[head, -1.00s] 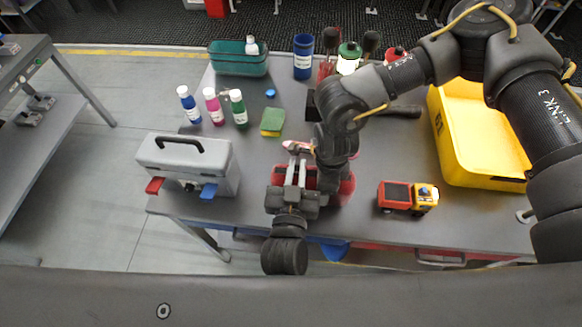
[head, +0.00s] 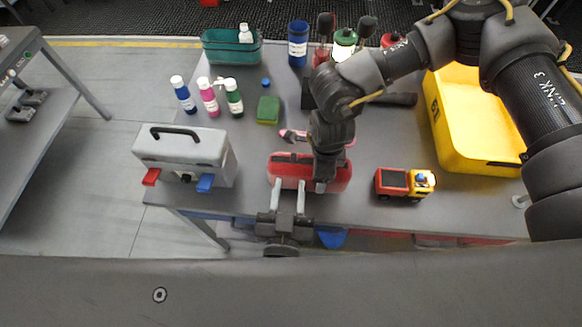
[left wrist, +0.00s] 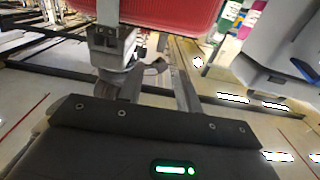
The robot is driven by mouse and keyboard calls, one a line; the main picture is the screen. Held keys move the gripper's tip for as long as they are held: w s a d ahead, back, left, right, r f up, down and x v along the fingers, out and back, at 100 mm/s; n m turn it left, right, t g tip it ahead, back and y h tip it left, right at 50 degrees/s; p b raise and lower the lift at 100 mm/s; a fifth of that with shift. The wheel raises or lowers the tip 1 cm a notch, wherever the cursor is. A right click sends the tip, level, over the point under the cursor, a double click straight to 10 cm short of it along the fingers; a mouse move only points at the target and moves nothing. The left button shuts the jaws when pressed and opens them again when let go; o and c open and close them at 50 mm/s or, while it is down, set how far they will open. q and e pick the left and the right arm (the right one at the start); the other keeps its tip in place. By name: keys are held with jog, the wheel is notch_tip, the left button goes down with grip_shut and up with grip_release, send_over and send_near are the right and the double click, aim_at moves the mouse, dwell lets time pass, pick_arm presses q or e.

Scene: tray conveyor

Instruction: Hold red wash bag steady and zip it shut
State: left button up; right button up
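The red wash bag (head: 337,182) lies near the table's front edge, with a dark strip along its top. It also shows at the top of the left wrist view (left wrist: 170,10). My left gripper (head: 288,186) is at the bag's front side, its two fingers spread with nothing seen between them. The fingertips overlap the bag's front in the head view; I cannot tell whether they touch it. My right gripper (head: 325,178) points down over the right half of the bag. Its fingers are hard to make out, and the wrist hides part of the bag.
A grey toolbox (head: 185,152) stands left of the bag, a toy truck (head: 392,183) right of it. A pink item (head: 292,135) lies just behind. A sponge (head: 268,110), several bottles (head: 208,98) and a green basket (head: 220,50) are farther back; a yellow bin (head: 450,140) is right.

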pick_arm(q)
jog(key=s, duration=0.3)
jog(key=shift+s+a, duration=0.25)
jog(key=shift+s, duration=0.15)
jog(key=shift+w, duration=0.1)
jog(key=c, duration=0.4)
jog(key=shift+w+a+h, duration=0.2)
jog(key=shift+h, duration=0.1)
jog(key=shift+c, duration=1.4)
jog(key=w+a+n+h, duration=0.1)
jog(key=h, duration=0.1)
jog(key=w+a+n+h, duration=0.1)
jog(key=n+h, duration=0.1)
jog(key=w+a+n+h, duration=0.1)
jog(key=w, duration=0.1)
jog(key=shift+w+a+r+n+h, duration=0.1)
jog(key=shift+a+r+n+h, duration=0.05)
jog(key=shift+a+n+h, duration=0.2)
grip_shut()
jog(key=w+a+f+n+g+h, duration=0.1)
jog(key=a+n+g+h, duration=0.3)
jog(key=a+g+h, duration=0.2)
jog(key=shift+w+g, duration=0.15)
jog(key=shift+g, duration=0.35)
